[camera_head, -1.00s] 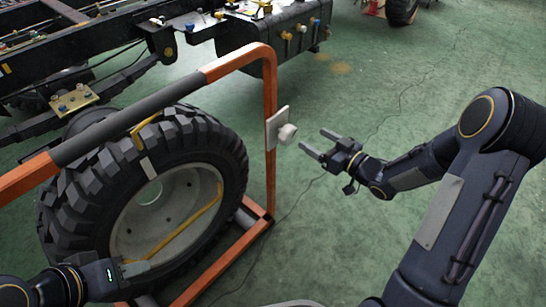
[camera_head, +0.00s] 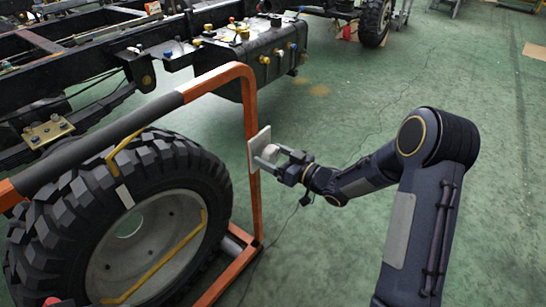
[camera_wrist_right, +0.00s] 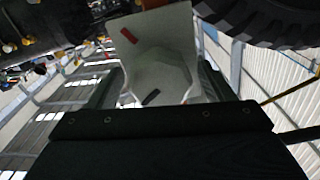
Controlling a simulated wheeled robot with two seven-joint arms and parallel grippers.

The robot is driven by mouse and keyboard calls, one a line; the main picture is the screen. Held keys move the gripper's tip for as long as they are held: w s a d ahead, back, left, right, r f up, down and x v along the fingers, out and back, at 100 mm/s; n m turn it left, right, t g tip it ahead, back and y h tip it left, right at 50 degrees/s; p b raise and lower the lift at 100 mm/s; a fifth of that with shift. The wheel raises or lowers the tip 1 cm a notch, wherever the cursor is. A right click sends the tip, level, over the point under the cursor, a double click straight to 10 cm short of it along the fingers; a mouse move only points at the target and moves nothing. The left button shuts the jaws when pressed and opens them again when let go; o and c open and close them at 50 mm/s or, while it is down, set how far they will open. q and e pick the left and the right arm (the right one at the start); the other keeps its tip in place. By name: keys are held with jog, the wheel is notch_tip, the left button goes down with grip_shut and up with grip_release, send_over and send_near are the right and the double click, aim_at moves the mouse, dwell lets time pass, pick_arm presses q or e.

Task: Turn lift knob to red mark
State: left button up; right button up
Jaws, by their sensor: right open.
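The lift knob (camera_head: 270,153) is a pale knob on a white plate (camera_head: 259,141) fixed to the upright of the orange frame. My right gripper (camera_head: 268,157) is open, with its fingers on either side of the knob. In the right wrist view the knob (camera_wrist_right: 160,72) sits between the fingers and carries a dark mark (camera_wrist_right: 151,97) on its face. A red mark (camera_wrist_right: 129,36) shows on the plate (camera_wrist_right: 172,22), up and left of the dark mark. I cannot tell whether the fingers touch the knob. My left gripper is not clearly seen.
The orange frame (camera_head: 249,110) stands around a large black tyre (camera_head: 100,185). A truck chassis with a black tank (camera_head: 268,72) lies behind it. The green floor (camera_head: 340,115) right of the frame is open, with a thin cable on it.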

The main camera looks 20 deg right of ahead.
jog(key=c, duration=1)
